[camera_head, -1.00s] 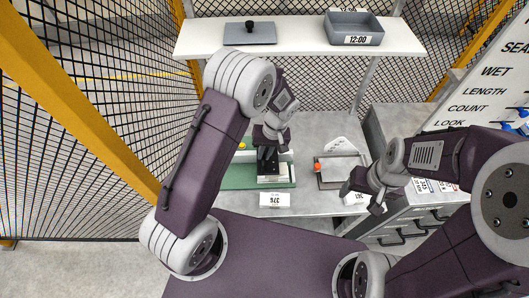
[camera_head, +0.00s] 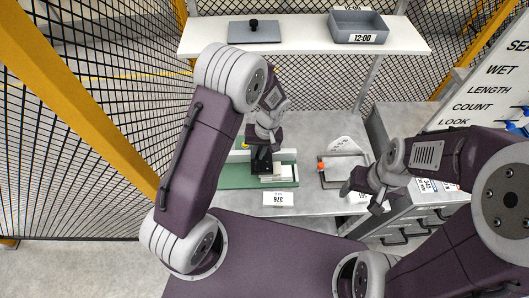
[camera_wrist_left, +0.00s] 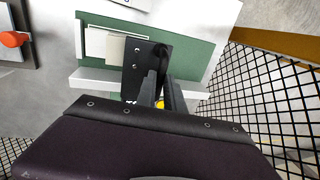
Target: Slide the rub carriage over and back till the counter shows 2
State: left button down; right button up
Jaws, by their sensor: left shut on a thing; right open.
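The rub carriage, a black block (camera_head: 261,167), sits over the green bed (camera_head: 232,177) of the bench device; it also shows in the left wrist view as a black plate (camera_wrist_left: 148,62). My left gripper (camera_head: 262,152) is shut on the carriage from above, its fingers (camera_wrist_left: 162,92) hiding part of it. A pale strip (camera_head: 275,178) lies on the bed, right of the carriage in the head view. A yellow part (camera_wrist_left: 160,103) shows between the fingers. I cannot make out a counter reading. My right gripper (camera_head: 366,193) is open and empty near the bench's front right.
A grey plate with an orange knob (camera_head: 321,166) lies to the right. A shelf (camera_head: 300,38) above holds a lidded tray (camera_head: 254,34) and a grey bin (camera_head: 356,25). Mesh fencing stands left and behind.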

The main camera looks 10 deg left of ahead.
pick_arm(q)
jog(key=s+a, duration=0.2)
jog(key=a, duration=0.9)
jog(key=shift+s+b, duration=0.35)
jog(key=shift+b, duration=0.1)
jog(key=c, duration=1.6)
grip_release()
jog(key=shift+a+r, duration=0.1)
jog(key=shift+a, duration=0.05)
jog(key=shift+o, duration=0.7)
jog(key=shift+s+a, duration=0.1)
jog(key=shift+a, duration=0.15)
jog(key=v, duration=0.9)
jog(key=shift+a, duration=0.1)
